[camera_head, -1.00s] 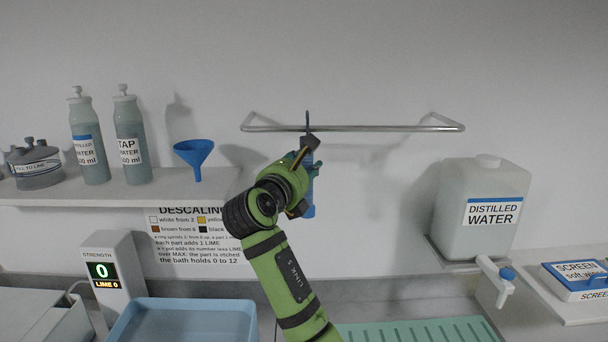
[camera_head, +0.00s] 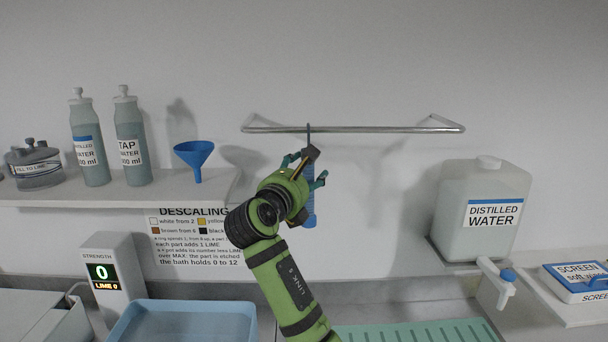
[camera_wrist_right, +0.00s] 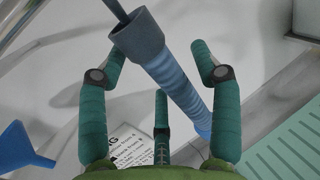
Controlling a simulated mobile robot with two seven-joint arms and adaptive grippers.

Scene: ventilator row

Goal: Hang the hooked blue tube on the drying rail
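The blue tube (camera_head: 309,219) hangs upright below the drying rail (camera_head: 380,129), its thin dark hook (camera_head: 309,135) reaching up to the bar and appearing to rest over it. My right gripper (camera_head: 306,169) is in front of the tube with its teal fingers spread. In the right wrist view the ribbed tube (camera_wrist_right: 172,75) with its grey collar (camera_wrist_right: 137,36) passes between the open fingers, with gaps on both sides. Part of the tube is hidden behind the gripper in the head view. My left gripper is not in view.
A blue funnel (camera_head: 194,155) and grey bottles (camera_head: 131,150) stand on the left shelf. A distilled water tank (camera_head: 483,211) is at the right. A blue basin (camera_head: 185,322) and a green drying mat (camera_head: 420,331) lie below. The rail right of the hook is bare.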

